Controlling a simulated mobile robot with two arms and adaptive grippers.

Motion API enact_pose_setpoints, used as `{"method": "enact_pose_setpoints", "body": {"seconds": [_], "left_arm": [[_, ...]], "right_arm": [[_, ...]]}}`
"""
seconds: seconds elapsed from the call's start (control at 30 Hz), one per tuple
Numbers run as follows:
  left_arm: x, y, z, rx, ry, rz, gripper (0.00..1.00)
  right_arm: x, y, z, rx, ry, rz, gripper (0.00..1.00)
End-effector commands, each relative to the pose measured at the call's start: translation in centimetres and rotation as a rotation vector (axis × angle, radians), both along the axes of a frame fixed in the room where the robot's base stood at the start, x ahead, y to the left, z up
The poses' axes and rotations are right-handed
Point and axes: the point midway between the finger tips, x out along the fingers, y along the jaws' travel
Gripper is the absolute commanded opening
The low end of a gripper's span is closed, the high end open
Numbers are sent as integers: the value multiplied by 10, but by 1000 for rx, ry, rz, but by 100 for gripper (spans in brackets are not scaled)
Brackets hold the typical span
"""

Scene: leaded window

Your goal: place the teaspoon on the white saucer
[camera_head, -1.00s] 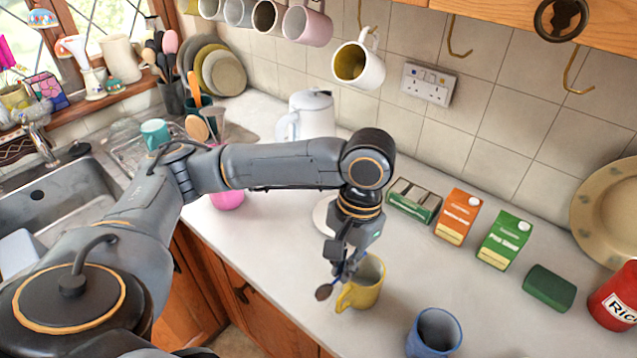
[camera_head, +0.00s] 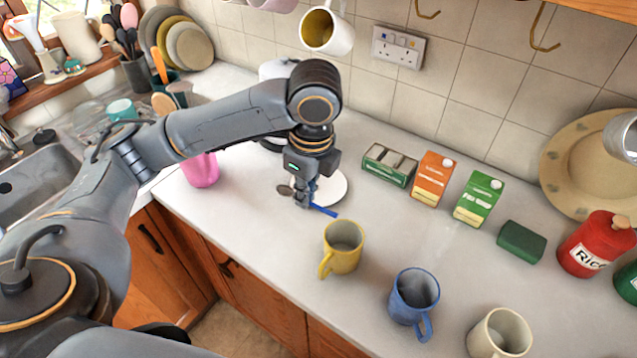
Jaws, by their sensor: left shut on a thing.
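The white saucer (camera_head: 334,190) lies on the counter, partly hidden behind my left gripper. My left gripper (camera_head: 303,196) is shut on the teaspoon, which has a blue handle (camera_head: 323,210) and a dark bowl pointing left. The gripper and teaspoon are at the saucer's left front edge in the picture. The handle extends to the lower right, in front of the saucer. I cannot tell whether the teaspoon touches the saucer or hangs above it. My right gripper is not in view.
A yellow mug (camera_head: 343,248), a blue mug (camera_head: 413,297) and a cream mug (camera_head: 499,335) stand along the front. A green box (camera_head: 389,166) and orange (camera_head: 433,178) and green cartons (camera_head: 478,199) stand behind. A pink cup (camera_head: 201,170) is at left.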

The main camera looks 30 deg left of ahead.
Motion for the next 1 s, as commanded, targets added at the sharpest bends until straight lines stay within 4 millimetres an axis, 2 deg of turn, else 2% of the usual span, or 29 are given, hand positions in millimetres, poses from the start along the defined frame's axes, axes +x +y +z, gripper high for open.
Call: {"method": "enact_pose_setpoints", "body": {"seconds": [0.17, 0.37, 0.53, 0.7, 1.0], "left_arm": [[10, 4, -2, -3, 0, -47, 0], [50, 23, -19, -1, 2, -46, 0], [88, 40, -38, -1, 1, -46, 0], [110, 50, -72, -1, 3, -49, 0], [129, 58, -99, -1, 1, -51, 0]], "right_arm": [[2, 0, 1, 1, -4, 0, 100], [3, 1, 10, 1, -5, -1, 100], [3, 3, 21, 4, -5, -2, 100], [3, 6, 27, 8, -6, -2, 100], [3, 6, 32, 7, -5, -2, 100]]}}
